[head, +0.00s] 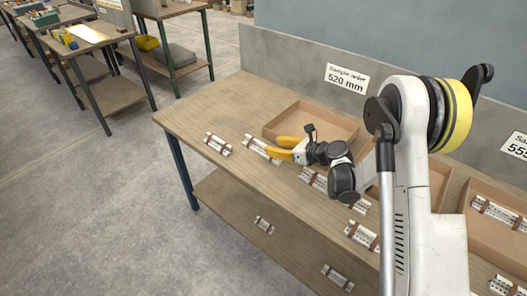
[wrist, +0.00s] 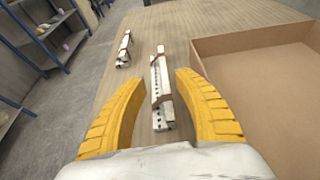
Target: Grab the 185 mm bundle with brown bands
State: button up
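My gripper (head: 274,147) is open, with its two yellow fingers spread, low over the table. In the wrist view the open fingers (wrist: 160,77) have a pale bundle with brown bands (wrist: 158,80) lined up between them. Its near end shows between the fingers and its far end reaches past the fingertips. I cannot tell whether the fingers touch it. In the head view this bundle (head: 257,147) lies just left of the fingertips, its right end close to them. A second, shorter-looking banded bundle (wrist: 124,48) lies farther left; it also shows in the head view (head: 217,144). Lengths cannot be read.
An open cardboard tray (head: 340,121) stands beside the gripper and fills the right of the wrist view (wrist: 225,39). More bundles (head: 362,235) lie along the table to the right, and a few on the lower shelf (head: 215,192). The table's left end is clear.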

aim_at(265, 145)
jog(key=b+x, duration=0.1)
jog(key=x, duration=0.1)
jog(key=b+x, duration=0.1)
jog(key=x, duration=0.1)
jog(key=f+b+x, duration=0.1)
jog(key=x, duration=0.1)
jog(key=shift+w+d+f, duration=0.1)
jog(key=shift+w, duration=0.2)
jog(key=shift+c, duration=0.4)
grip_shut()
